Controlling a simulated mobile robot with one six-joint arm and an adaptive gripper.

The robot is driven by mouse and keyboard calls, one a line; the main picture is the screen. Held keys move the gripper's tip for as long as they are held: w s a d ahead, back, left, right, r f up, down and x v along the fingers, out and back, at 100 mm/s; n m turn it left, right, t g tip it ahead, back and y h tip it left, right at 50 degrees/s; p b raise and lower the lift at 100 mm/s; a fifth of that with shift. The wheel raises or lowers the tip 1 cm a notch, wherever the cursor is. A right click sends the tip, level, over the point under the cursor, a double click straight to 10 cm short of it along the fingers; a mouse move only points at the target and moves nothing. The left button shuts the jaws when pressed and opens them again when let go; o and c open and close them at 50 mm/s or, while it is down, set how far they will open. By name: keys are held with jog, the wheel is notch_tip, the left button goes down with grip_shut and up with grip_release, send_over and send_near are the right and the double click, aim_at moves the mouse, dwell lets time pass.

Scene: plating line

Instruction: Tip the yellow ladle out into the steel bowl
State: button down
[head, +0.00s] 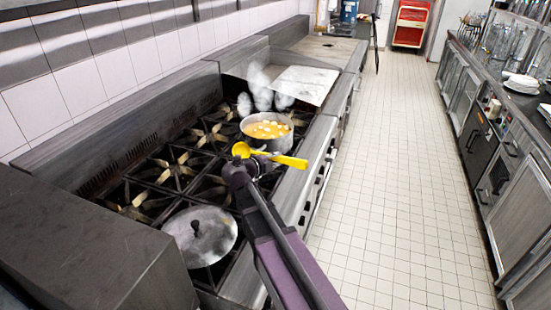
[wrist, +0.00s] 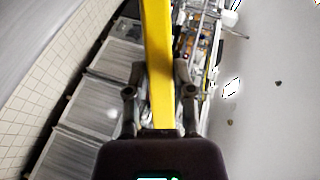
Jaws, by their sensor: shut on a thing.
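The yellow ladle (head: 286,160) is in my gripper (head: 253,166), just in front of a steel pot (head: 281,146) in the head view. Its round cup points left and its handle points right; I cannot tell what the cup holds. In the wrist view the yellow handle (wrist: 157,50) runs up between the two fingers of my gripper (wrist: 160,85), which is shut on it. The cup is not seen there. The pot holds orange soup with pale pieces, and steam rises near it. I cannot make out a separate steel bowl.
The pot stands on a black gas range (head: 172,172) with several burners. A steel lid (head: 200,236) lies on the near burners. A flat steel plate surface (head: 300,84) is beyond the pot. The tiled floor (head: 390,200) is clear. A counter with glassware is at right.

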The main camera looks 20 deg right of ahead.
jog(key=shift+w+d+r+n+g+y+p, duration=0.1)
jog(key=shift+w+r+n+g+y+p, duration=0.35)
jog(key=shift+p, duration=0.7)
jog(key=shift+w+d+r+n+g+y+p, duration=0.15)
jog(key=shift+r+g+p, duration=0.2)
jog(key=shift+r+p, duration=0.6)
jog(key=shift+w+r+n+g+y+p, duration=0.2)
jog(key=shift+r+g+y+p, duration=0.15)
jog(key=shift+p, duration=1.05)
jog(key=w+d+r+n+g+y+p, duration=0.2)
jog(key=w+r+g+p, duration=0.5)
jog(key=p, duration=0.6)
jog(key=shift+w+d+r+n+g+y, duration=0.2)
jog(key=shift+w+r+n+g+y, duration=0.25)
jog(key=shift+n+y, duration=0.4)
jog(key=shift+f, duration=0.1)
